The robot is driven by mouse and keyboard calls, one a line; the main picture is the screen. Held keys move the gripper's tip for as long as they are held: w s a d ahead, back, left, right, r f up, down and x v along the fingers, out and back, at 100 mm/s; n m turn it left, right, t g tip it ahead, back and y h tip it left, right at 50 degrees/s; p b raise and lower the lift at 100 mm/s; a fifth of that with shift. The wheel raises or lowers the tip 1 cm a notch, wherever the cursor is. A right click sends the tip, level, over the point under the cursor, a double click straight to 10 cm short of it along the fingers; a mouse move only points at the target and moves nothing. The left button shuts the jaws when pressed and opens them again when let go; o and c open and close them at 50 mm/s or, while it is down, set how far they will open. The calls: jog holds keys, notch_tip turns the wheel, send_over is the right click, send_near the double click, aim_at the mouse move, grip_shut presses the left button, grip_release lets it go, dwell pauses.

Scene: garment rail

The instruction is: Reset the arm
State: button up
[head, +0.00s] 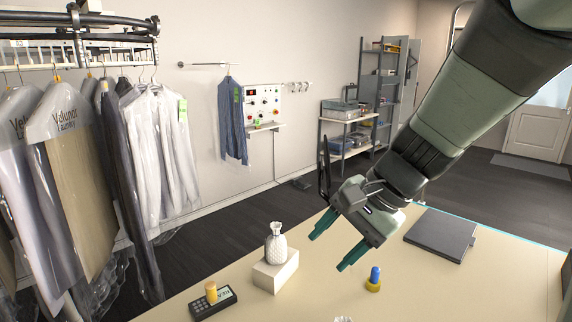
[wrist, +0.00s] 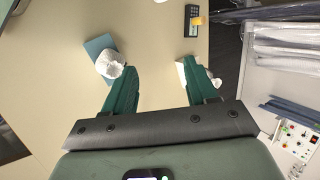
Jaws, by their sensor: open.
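My gripper (head: 327,253) hangs above the pale table (head: 420,298), at the end of my arm reaching in from the upper right. Its two green fingers are spread apart with nothing between them. In the wrist view the open fingers (wrist: 158,66) frame bare tabletop. A white patterned bottle (head: 276,246) stands upright on a white block (head: 275,275), left of the gripper. A small blue-topped piece with a yellow base (head: 374,283) stands on the table below and right of the fingers.
A dark handheld device (head: 213,304) with an orange cylinder (head: 211,292) lies front left. A dark flat plate (head: 440,234) lies right. A white crumpled item (wrist: 110,65) sits on a blue square (wrist: 96,46). Bagged garments (head: 70,180) hang from a rail at left.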

jog(key=s+d+r+n+t+h, duration=0.1)
jog(key=s+r+n+h, duration=0.1)
jog(key=s, duration=0.5)
jog(key=s+d+r+n+t+h, duration=0.2)
jog(key=s+r+n+h, duration=0.1)
jog(key=s+r+n, duration=0.2)
jog(key=shift+s+n+h, duration=0.3)
jog(key=shift+s+n, duration=0.3)
jog(key=shift+s, duration=0.6)
